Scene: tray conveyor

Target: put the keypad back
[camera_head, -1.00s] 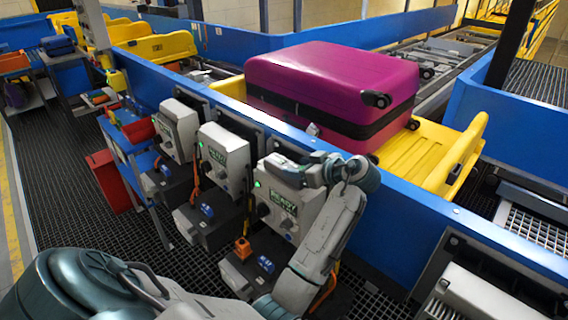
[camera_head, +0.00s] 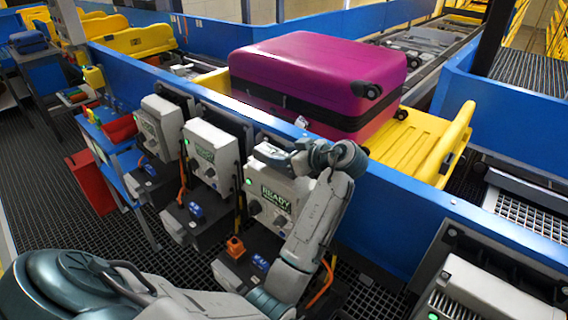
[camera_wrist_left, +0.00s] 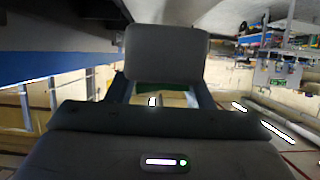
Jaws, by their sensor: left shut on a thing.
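My left gripper (camera_head: 284,157) reaches over the top of the nearest grey control box (camera_head: 272,203), which has a green READY display. In the left wrist view, the gripper is shut on a plain grey rounded slab, which I take to be the keypad (camera_wrist_left: 165,55). The slab stands beyond the gripper's dark body, between the two fingers. Its keys do not show from this side. In the head view I cannot separate it clearly from the gripper. My right gripper is not in view.
More grey control boxes stand in the row along the blue conveyor wall (camera_head: 405,215): a middle one (camera_head: 210,155) and a far one (camera_head: 160,125). A purple suitcase (camera_head: 318,75) lies on a yellow tray (camera_head: 440,145) behind the wall. A red bin (camera_head: 92,185) stands at the left.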

